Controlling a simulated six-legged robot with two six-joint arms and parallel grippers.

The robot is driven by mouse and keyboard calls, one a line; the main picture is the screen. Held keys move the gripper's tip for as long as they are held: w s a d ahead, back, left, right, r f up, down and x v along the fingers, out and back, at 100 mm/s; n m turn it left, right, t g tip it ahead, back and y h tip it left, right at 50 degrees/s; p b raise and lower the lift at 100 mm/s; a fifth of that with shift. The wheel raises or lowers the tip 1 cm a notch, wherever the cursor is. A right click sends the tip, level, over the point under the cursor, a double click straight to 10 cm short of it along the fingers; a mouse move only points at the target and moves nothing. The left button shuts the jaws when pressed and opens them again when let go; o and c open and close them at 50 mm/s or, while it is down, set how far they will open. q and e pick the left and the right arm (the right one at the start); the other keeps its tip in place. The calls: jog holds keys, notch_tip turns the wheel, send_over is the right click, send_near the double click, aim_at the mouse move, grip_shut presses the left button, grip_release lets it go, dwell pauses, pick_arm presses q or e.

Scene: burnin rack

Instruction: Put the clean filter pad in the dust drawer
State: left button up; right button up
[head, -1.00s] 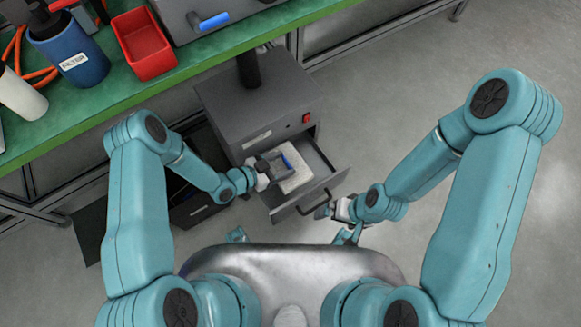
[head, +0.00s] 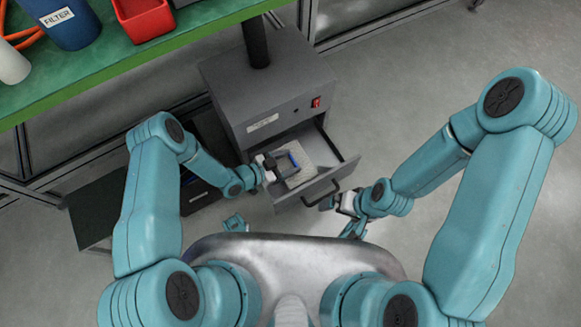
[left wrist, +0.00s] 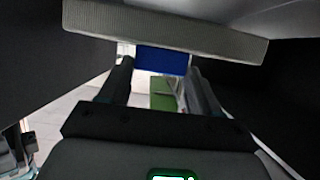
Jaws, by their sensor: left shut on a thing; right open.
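The clean filter pad (head: 316,153), a pale slab with a blue tab (head: 294,160), is within the open dust drawer (head: 345,170) of the grey cabinet (head: 268,90). My left gripper (head: 284,164) reaches over the drawer's left side and is shut on the pad by its blue tab. In the left wrist view the pad (left wrist: 165,32) spans the top, with the tab (left wrist: 160,60) between the fingers (left wrist: 160,85). Whether the pad rests on the drawer floor is unclear. My right gripper (head: 331,204) is open beside the drawer's front handle (head: 320,193); contact cannot be told.
A green bench (head: 130,75) crosses the upper left, bearing a blue FILTER container (head: 68,22) and a red bin (head: 145,18). A dark box (head: 197,195) stands left of the drawer. The floor (head: 410,90) to the right is clear.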

pick_arm(q)
notch_tip(320, 180, down, 6)
jog(key=shift+f+b, duration=0.1)
jog(key=shift+b, duration=0.95)
jog(key=shift+r, duration=0.2)
jog(key=shift+f, duration=0.3)
jog(key=o, duration=1)
jog(key=shift+r, duration=0.15)
jog(key=shift+o, duration=0.2)
